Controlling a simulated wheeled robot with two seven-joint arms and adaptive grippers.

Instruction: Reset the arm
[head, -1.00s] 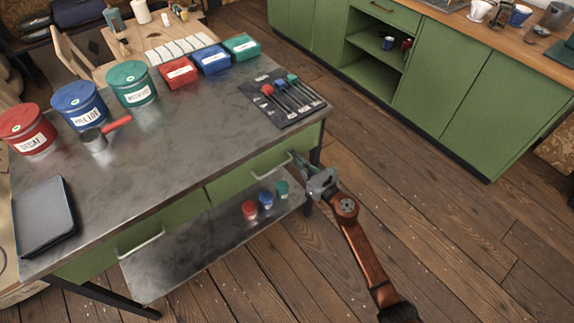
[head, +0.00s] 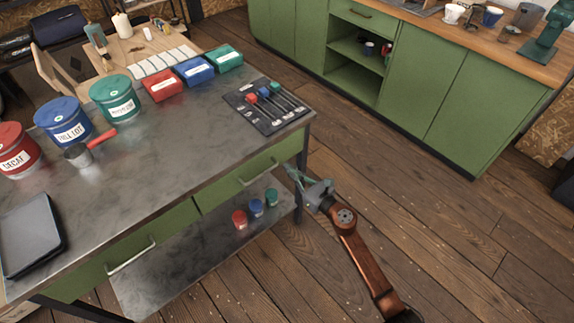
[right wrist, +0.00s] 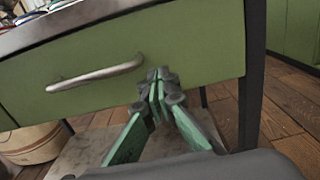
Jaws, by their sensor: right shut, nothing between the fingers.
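My right gripper (head: 292,174) is shut and empty beside the right end of the metal-topped table, just right of the right drawer's handle (head: 258,172). In the right wrist view its closed fingertips (right wrist: 159,76) show in front of the green drawer front (right wrist: 195,55), right of the bar handle (right wrist: 95,74). The fingers look apart from the handle. The drawer looks closed. My left gripper is not in view.
The metal tabletop (head: 150,165) holds several lidded tins, small boxes, a scoop, a black tray (head: 32,235) and a tool mat (head: 268,108). Small red, blue and green cups stand on the lower shelf (head: 190,260). A green cabinet (head: 420,100) stands behind open wooden floor (head: 430,220).

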